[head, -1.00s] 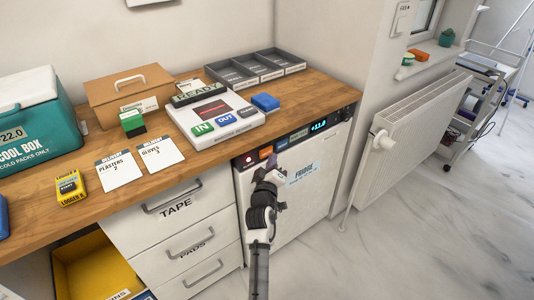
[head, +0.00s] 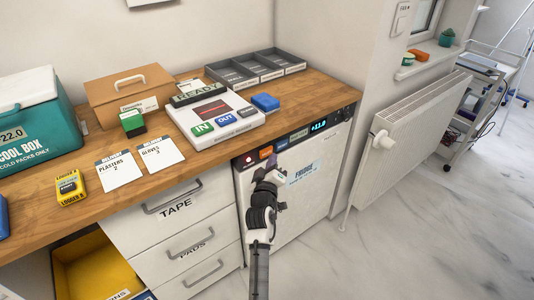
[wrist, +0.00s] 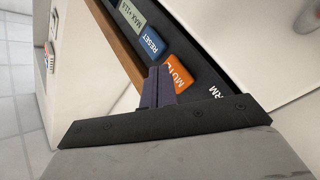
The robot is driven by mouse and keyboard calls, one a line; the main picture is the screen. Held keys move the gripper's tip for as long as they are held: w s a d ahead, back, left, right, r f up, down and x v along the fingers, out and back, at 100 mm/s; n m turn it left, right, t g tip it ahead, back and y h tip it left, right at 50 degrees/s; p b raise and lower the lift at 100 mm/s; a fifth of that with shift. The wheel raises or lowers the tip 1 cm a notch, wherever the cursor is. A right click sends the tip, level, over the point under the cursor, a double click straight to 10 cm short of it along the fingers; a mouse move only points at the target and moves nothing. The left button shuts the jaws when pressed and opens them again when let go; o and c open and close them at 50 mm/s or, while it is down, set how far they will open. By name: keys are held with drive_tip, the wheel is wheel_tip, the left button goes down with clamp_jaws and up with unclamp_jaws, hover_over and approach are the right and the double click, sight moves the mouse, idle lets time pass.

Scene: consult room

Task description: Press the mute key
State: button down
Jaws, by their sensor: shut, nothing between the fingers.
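The mute key is an orange button on the dark control strip of the fridge (head: 305,196). In the head view the key (head: 266,153) sits just above my gripper (head: 270,172). In the wrist view the mute key (wrist: 178,73) is close beyond my shut, empty fingertips (wrist: 158,74), which cover part of its lettering. Whether the fingertips touch it I cannot tell. The blue reset key (wrist: 150,39) lies beside it, with the green-grey MAX key (wrist: 131,15) beyond.
A red light (head: 249,160) glows at the strip's left end and a lit display (head: 319,125) at its right. The wooden worktop (head: 205,170) overhangs the strip. Drawers (head: 175,212) stand to the left, a radiator (head: 408,140) to the right.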

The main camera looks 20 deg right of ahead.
drive_tip(key=shift+w, duration=0.1)
drive_tip(key=shift+w+a+b, duration=0.15)
drive_tip(key=shift+w+b, duration=0.2)
drive_tip(key=shift+b, duration=0.05)
drive_tip(key=shift+w+a+b, duration=0.2)
drive_tip(key=shift+w+b, duration=0.2)
drive_tip(key=shift+w, duration=0.05)
idle(0.8)
idle(0.3)
drive_tip(key=shift+s+d+p, duration=0.3)
drive_tip(key=shift+s+p, duration=0.35)
drive_tip(key=shift+s, duration=0.25)
drive_tip(key=shift+s+d+p, duration=0.3)
drive_tip(key=shift+s+p, duration=0.45)
drive_tip(key=shift+s, duration=0.05)
drive_tip(key=shift+s+d+p, duration=0.3)
drive_tip(key=shift+s+p, duration=0.4)
drive_tip(key=shift+s, duration=0.05)
drive_tip(key=shift+s+d+p, duration=0.3)
drive_tip(key=shift+s+p, duration=0.45)
drive_tip(key=shift+s, duration=0.05)
